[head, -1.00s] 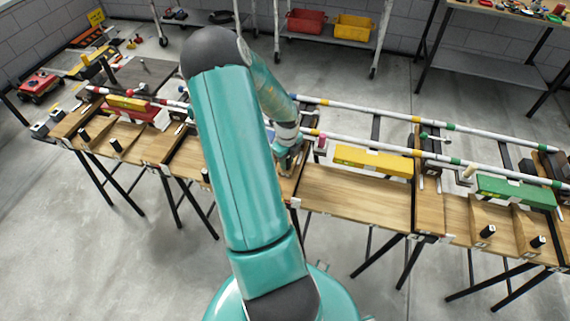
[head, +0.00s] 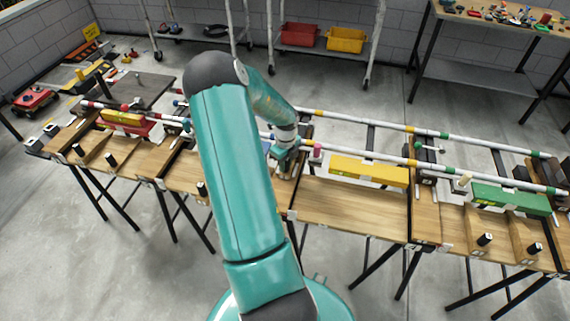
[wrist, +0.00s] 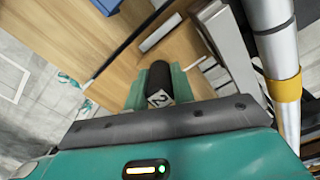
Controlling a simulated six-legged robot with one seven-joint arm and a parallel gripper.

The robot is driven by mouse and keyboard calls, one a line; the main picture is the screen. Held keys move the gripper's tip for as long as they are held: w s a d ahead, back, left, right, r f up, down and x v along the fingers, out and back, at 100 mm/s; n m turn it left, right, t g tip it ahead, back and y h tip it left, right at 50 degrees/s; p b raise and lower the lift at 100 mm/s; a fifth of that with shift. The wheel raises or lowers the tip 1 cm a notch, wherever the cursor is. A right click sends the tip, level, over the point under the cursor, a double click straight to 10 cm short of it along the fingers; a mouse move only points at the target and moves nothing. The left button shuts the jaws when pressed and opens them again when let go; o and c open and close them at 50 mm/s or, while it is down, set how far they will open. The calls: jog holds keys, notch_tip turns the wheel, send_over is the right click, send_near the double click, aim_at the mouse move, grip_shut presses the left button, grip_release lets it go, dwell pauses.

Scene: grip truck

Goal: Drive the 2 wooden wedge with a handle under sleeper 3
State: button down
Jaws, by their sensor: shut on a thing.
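My gripper (wrist: 158,88) is shut on the black handle (wrist: 159,73) of the wooden wedge, with a white tag marked 2 at the handle's end. One teal finger shows on each side of the handle. The wedge's wooden body is mostly hidden below the gripper, so its place relative to a sleeper cannot be told. In the head view my gripper (head: 284,158) is over the wooden bench, near the pipe, and the wedge is hidden. I cannot tell which dark block is sleeper 3.
A white pipe with a yellow band (wrist: 287,90) runs close on the right in the wrist view. A yellow beam (head: 368,171) and a green beam (head: 510,198) lie to the right. Other handled wedges (head: 486,239) stand along the bench. The floor in front is clear.

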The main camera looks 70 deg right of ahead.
jog(key=shift+d, duration=0.1)
jog(key=c, duration=1.1)
grip_release()
notch_tip(320, 180, up, 14)
jog(key=shift+r, duration=1.95)
